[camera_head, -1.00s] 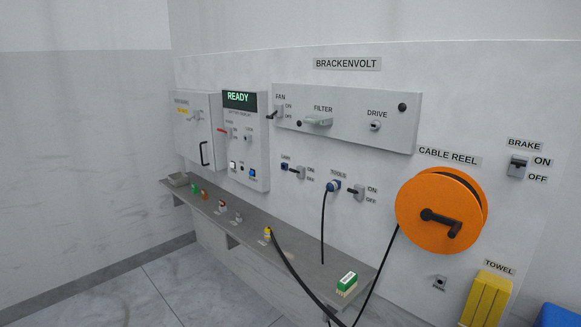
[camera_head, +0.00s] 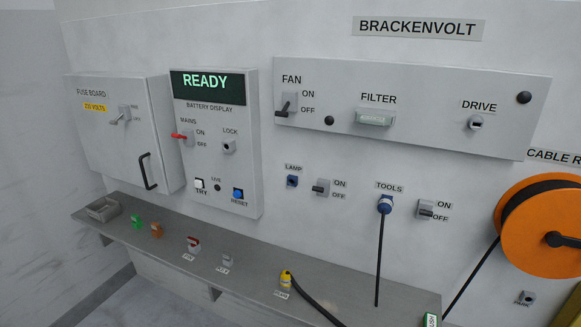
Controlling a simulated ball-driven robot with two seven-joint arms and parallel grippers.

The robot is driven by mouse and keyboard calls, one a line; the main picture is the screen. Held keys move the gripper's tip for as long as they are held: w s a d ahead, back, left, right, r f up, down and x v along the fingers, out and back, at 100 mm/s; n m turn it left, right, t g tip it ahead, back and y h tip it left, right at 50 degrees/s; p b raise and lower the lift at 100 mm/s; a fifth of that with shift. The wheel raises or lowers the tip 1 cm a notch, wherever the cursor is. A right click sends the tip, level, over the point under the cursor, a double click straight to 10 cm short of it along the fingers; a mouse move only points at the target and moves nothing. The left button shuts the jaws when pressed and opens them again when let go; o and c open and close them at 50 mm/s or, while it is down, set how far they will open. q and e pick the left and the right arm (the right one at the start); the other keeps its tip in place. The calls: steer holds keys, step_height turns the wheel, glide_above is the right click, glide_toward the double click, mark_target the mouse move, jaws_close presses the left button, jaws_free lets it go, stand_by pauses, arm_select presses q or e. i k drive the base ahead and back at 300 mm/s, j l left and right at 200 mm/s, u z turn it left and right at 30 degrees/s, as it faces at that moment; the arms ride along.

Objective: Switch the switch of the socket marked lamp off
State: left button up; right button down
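The lamp socket (camera_head: 292,181) is a small dark blue outlet under a LAMP label on the grey wall panel, with no plug visible in it. Its switch (camera_head: 321,187) is a small grey block just to the right, with a short lever pointing left. ON is printed at its upper right and OFF at its lower right. I cannot tell clearly which way the lever is set. Neither of my grippers is in view, and nothing covers the switch.
The tools socket (camera_head: 385,204) to the right holds a blue plug with a hanging black cable, beside its own switch (camera_head: 426,210). A grey shelf (camera_head: 250,282) below carries several small items, including a yellow plug (camera_head: 287,277). An orange cable reel (camera_head: 530,250) protrudes at right.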

mark_target(321, 190)
steer(key=i+j+z, duration=0.1)
steer(key=j, duration=0.25)
steer(key=i+j, duration=0.2)
steer(key=j, duration=0.15)
steer(key=i+j+z, duration=0.15)
steer(key=j, duration=0.2)
steer(key=i+j, duration=0.15)
steer(key=j, duration=0.2)
steer(key=i+j+z, duration=0.15)
steer(key=j, duration=0.6)
steer(key=i+z, duration=0.05)
steer(key=i, duration=0.05)
